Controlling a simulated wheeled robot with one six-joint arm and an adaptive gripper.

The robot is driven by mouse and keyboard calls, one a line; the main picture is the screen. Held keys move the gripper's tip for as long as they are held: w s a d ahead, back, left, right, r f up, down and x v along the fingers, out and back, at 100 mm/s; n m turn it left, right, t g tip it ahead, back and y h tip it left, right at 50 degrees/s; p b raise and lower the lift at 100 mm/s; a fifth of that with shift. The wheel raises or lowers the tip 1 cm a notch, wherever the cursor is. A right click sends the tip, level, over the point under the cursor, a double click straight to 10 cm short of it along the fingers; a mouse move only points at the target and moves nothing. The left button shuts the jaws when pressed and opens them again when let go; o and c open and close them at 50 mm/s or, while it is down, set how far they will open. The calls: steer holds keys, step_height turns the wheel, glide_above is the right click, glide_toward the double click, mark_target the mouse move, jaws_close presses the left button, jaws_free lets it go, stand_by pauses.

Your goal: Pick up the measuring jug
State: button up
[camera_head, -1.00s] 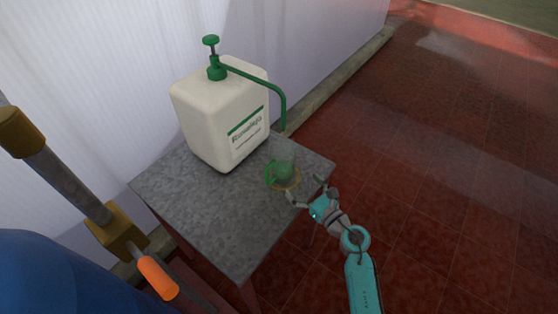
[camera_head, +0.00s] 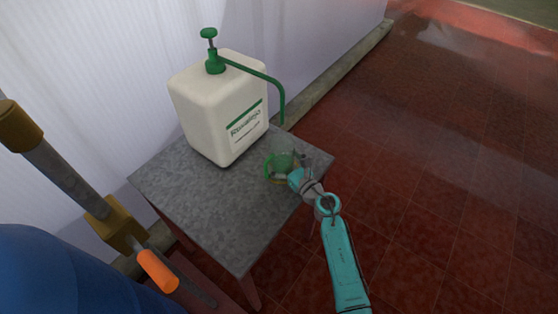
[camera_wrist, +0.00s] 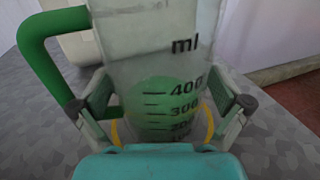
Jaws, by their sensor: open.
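The measuring jug (camera_wrist: 155,55) is clear with dark "ml" marks and a green handle (camera_wrist: 45,60). It stands upright on the grey table (camera_head: 215,220), and fills the middle of the wrist view. In the head view the jug (camera_head: 280,162) is near the table's right corner, partly hidden by my gripper. My gripper (camera_wrist: 162,108) is open, with one finger on each side of the jug's lower part. I cannot tell whether the fingers touch it. The same gripper shows in the head view (camera_head: 290,170), reaching in from the right.
A large white pump canister (camera_head: 220,105) with a green pump and spout stands just behind the jug, against a pale corrugated wall (camera_head: 90,70). A yellow ring (camera_wrist: 116,132) shows at the jug's base. The front of the table is bare. Red tiled floor (camera_head: 440,180) lies to the right.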

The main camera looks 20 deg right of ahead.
mark_target(282, 138)
steer(key=c, duration=1.1)
steer(key=shift+r, duration=5.1)
steer(key=shift+c, duration=0.2)
